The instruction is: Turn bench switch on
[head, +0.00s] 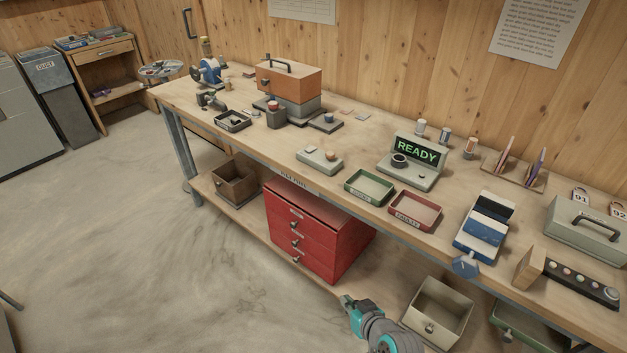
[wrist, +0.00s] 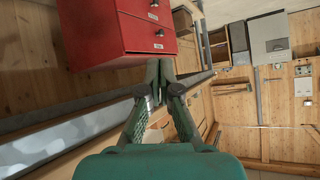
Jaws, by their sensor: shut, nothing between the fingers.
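No switch is labelled clearly enough for me to pick out the bench switch. A small grey box with knobs or buttons (head: 319,160) lies on the middle of the bench. A dark panel with a row of buttons (head: 575,282) sits at the bench's right end. My gripper (wrist: 159,66) is shut and empty in the wrist view, with the red drawer cabinet just beyond its tips. In the head view my arm shows at the bottom, in front of the bench and away from both boxes.
The wooden bench (head: 350,130) holds a READY display (head: 417,152), a green tray (head: 369,187), a red tray (head: 414,211) and a blue vise (head: 485,228). The red drawer cabinet (head: 310,232) and an open bin (head: 437,312) are below.

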